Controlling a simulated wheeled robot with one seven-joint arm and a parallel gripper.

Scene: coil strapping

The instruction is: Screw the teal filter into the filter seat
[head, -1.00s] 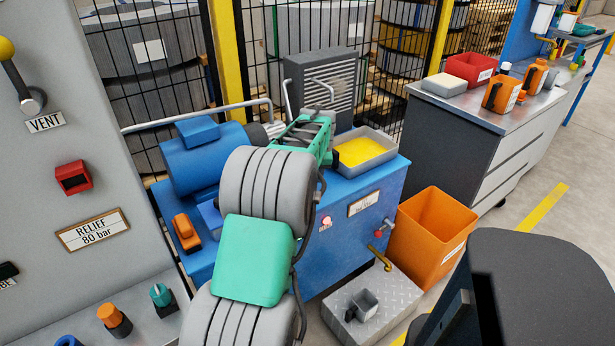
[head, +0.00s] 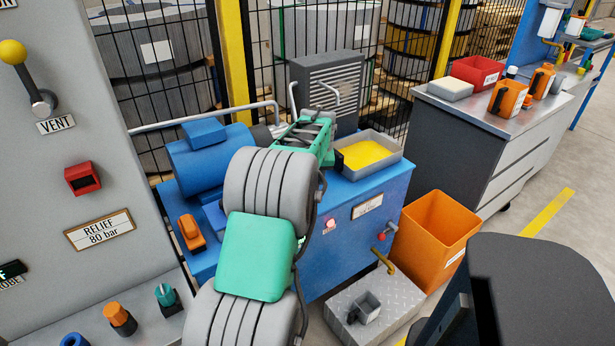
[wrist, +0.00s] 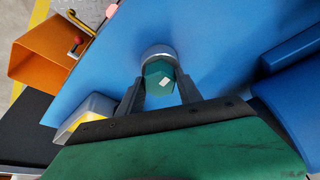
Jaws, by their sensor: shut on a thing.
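The teal filter (wrist: 158,76) shows in the wrist view, upper middle, between the two fingers of my gripper (wrist: 160,88). A small white mark is on its side. My gripper is shut on it. A grey round rim (wrist: 157,51) lies at the filter's far end, against the blue tank top; I take it for the filter seat. I cannot tell whether the threads are engaged. In the head view my arm hides the filter and seat, and the fingers do not show; only the teal wrist housing shows above the blue power unit (head: 345,230).
A grey tray with a yellow inside (head: 395,165) stands on the unit beside my wrist. A blue motor (head: 205,160) is at the left and a finned grey cooler (head: 325,90) behind. An orange bin (head: 435,235) stands on the floor at the right.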

